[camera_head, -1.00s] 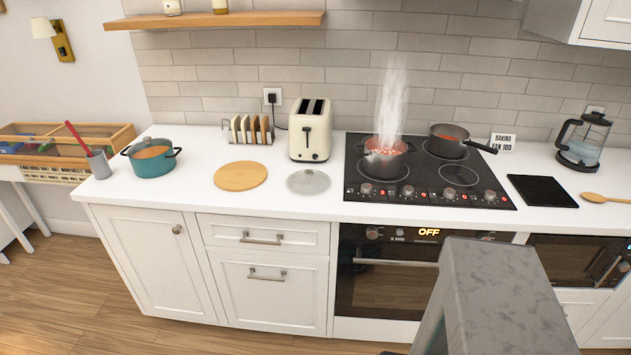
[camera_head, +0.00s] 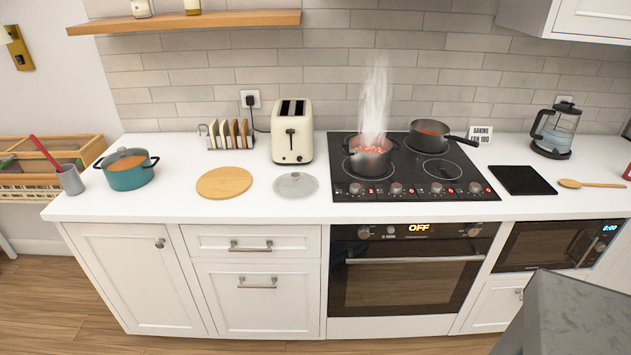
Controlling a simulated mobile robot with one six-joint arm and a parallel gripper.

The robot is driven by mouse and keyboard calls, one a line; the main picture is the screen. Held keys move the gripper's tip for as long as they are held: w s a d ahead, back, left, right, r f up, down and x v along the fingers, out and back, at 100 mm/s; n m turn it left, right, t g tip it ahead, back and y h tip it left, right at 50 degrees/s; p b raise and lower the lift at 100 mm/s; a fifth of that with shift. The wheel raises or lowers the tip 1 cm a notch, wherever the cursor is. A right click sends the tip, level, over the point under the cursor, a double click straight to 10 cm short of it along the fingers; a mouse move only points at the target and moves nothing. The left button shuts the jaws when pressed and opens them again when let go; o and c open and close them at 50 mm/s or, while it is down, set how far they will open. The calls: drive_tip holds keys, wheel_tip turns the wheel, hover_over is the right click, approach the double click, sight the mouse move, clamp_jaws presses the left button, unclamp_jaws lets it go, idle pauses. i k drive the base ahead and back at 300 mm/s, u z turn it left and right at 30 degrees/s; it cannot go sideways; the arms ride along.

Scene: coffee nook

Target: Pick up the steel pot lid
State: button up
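The steel pot lid (camera_head: 296,185) is a round, pale grey disc with a small knob. It lies flat on the white counter (camera_head: 300,209), in front of the toaster and left of the hob. Nothing covers it. My gripper is out of view. A grey block at the bottom right corner looks like part of my own arm.
A round wooden board (camera_head: 224,182) lies left of the lid, and a cream toaster (camera_head: 292,132) stands behind it. The black hob (camera_head: 416,187) holds a steaming pot (camera_head: 369,158) and a second pan (camera_head: 430,137). A teal pot (camera_head: 128,176) stands far left.

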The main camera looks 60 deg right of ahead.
sight(294, 184)
drive_tip(key=z, duration=0.65)
drive_tip(key=k, duration=0.6)
drive_tip(key=i, duration=0.55)
drive_tip(key=z, duration=0.05)
